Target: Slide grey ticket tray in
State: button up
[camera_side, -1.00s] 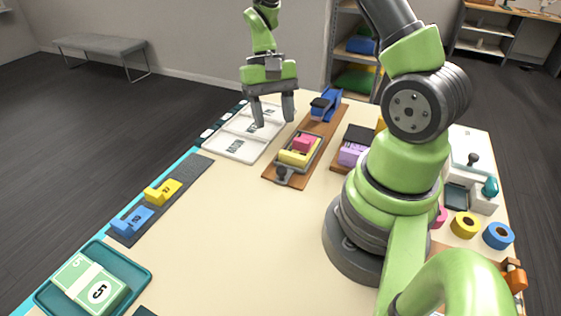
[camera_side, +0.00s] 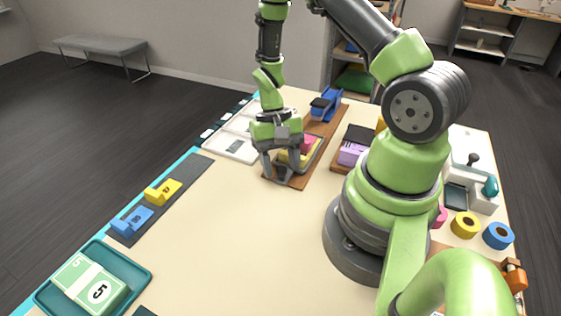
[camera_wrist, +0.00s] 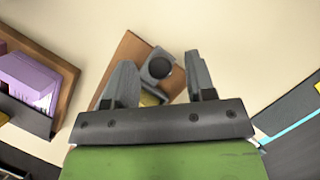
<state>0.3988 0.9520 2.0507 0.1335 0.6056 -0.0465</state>
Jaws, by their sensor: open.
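The grey ticket tray (camera_side: 317,150) lies on a brown wooden board (camera_side: 299,182), with a yellow block (camera_side: 284,156) and a pink block (camera_side: 309,142) in it. Its near end has a grey tab with a dark round knob, seen in the wrist view (camera_wrist: 160,66). My gripper (camera_side: 281,173) is open and low over this near end. In the wrist view my two fingers (camera_wrist: 160,80) stand on either side of the knob, with gaps to it. Most of the tray is hidden behind my gripper in both views.
The tabletop in front (camera_side: 240,225) is clear.

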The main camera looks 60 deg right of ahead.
grip_shut()
jog(key=shift+d, duration=3.85)
grip_release()
jog(key=shift+a, duration=0.1)
jog(key=v, duration=1)
